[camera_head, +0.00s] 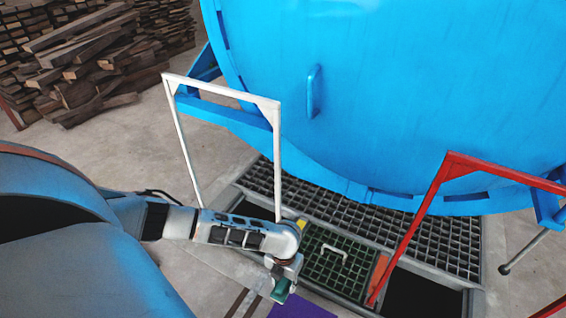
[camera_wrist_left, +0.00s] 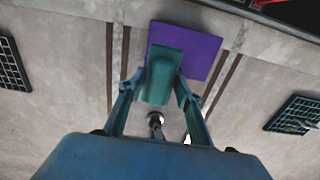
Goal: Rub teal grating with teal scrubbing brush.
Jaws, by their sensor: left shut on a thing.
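The teal scrubbing brush (camera_wrist_left: 160,75) is held between the two fingers of my left gripper (camera_wrist_left: 157,90). It hangs over or beside a purple mat in the left wrist view; I cannot tell the height. In the head view the brush (camera_head: 281,290) shows small under my left gripper (camera_head: 283,272). The teal grating (camera_head: 322,265), dark green with a pale handle, lies in the floor frame just right of my gripper. The brush is apart from the grating. My right gripper is not in view.
The purple mat (camera_head: 300,307) lies on the floor at the bottom. A white frame (camera_head: 181,140) and a red frame (camera_head: 420,215) stand around the pit. A dark grey grating (camera_head: 350,215) runs below the blue vessel (camera_head: 400,90). An open pit (camera_head: 425,295) lies right.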

